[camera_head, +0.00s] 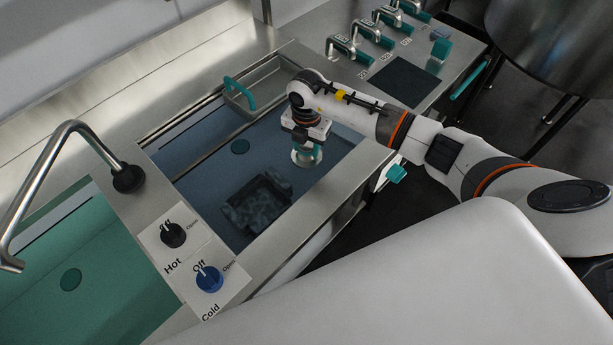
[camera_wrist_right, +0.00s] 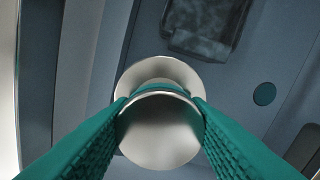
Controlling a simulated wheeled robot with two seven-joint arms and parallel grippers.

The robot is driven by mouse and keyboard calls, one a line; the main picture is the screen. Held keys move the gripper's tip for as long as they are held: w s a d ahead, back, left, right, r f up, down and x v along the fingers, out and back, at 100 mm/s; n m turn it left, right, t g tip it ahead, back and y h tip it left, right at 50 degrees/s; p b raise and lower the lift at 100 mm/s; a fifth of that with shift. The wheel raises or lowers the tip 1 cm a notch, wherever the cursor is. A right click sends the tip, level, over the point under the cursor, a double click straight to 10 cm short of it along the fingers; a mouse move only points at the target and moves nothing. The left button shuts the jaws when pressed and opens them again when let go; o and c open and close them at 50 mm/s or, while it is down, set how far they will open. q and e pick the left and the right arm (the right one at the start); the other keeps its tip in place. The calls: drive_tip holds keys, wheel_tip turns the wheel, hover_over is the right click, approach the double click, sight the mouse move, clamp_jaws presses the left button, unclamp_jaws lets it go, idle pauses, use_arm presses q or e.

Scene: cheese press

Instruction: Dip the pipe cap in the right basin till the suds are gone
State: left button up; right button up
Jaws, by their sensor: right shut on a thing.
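The pipe cap (camera_head: 303,161) is a pale metal piece with a wide round flange, over the right part of the right basin (camera_head: 190,161). My right gripper (camera_head: 309,149) points down and is shut on it. In the right wrist view the pipe cap (camera_wrist_right: 160,136) sits between the two teal ridged fingers of my right gripper (camera_wrist_right: 160,104). Its visible faces look smooth, with no clear suds. The basin looks filled with bluish water; I cannot tell whether the cap's lower end touches it. My left gripper is not in view.
A dark mottled block (camera_head: 256,205) lies in the right basin, left of the cap. A metal tray with a teal handle (camera_head: 239,92) spans the basin's far end. A green left basin (camera_head: 110,262), a faucet (camera_head: 72,127) and hot and cold knobs (camera_head: 209,279) are at left.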

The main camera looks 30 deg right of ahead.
wheel_tip(320, 180, up, 16)
drive_tip(key=p, duration=1.1)
drive_tip(key=shift+f, duration=0.25)
